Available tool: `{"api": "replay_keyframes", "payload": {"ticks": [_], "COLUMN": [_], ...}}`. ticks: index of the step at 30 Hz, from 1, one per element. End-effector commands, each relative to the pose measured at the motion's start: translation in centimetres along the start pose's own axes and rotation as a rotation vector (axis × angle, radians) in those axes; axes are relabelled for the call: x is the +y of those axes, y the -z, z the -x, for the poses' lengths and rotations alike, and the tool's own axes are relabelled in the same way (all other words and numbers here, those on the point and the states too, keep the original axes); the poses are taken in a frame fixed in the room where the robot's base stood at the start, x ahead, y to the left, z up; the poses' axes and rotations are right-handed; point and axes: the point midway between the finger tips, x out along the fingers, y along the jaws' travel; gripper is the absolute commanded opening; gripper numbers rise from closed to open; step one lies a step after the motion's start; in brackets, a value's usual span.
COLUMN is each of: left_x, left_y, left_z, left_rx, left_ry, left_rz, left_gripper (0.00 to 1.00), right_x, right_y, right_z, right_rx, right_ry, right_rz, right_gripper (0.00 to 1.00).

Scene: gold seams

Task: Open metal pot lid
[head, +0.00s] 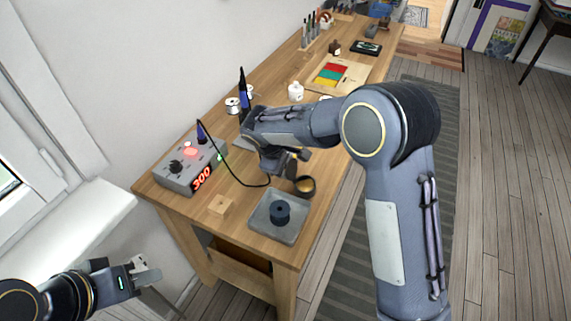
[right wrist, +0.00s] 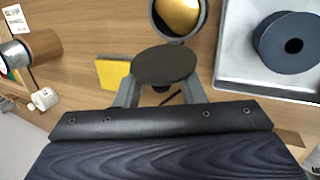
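The metal pot (head: 304,186) is a small dark round pot with a gold-coloured inside, standing uncovered on the workbench. It also shows at the top of the right wrist view (right wrist: 180,15). The lid (right wrist: 165,65) is a dark round disc beside the pot's opening, clear of it. My right gripper (right wrist: 161,90) has its two fingers closed in on the lid's underlying knob, partly hidden by the disc. In the head view my right gripper (head: 289,162) is just behind the pot. My left gripper (head: 147,269) is off the bench at lower left, apparently empty; its finger gap is unclear.
A grey tray (head: 262,232) with a dark spool (head: 280,211) is in front of the pot. A soldering station (head: 188,168) with a cable stands left, near a wooden block (head: 222,204). A white jar (head: 296,91) and coloured board (head: 337,74) lie farther back.

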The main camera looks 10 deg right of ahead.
Motion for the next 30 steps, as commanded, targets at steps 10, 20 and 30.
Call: {"api": "replay_keyframes", "payload": {"ticks": [10,20,30], "left_x": [-0.2,-0.3,-0.3], "left_y": [-0.2,-0.3,-0.3], "left_z": [-0.3,-0.6,-0.6], "left_rx": [0.000,0.000,0.000], "left_ry": [0.000,0.000,0.000], "left_rz": [0.000,0.000,0.000], "left_gripper": [0.36,0.36,0.36], "right_x": [0.0,-0.1,0.0], "right_y": [0.1,0.1,0.0], "right_z": [3.1,7.5,7.8], "right_rx": [0.004,0.002,0.000], "right_ry": [-0.002,0.000,0.000], "right_rz": [-0.001,0.001,-0.001], "right_gripper": [0.36,0.36,0.40]}}
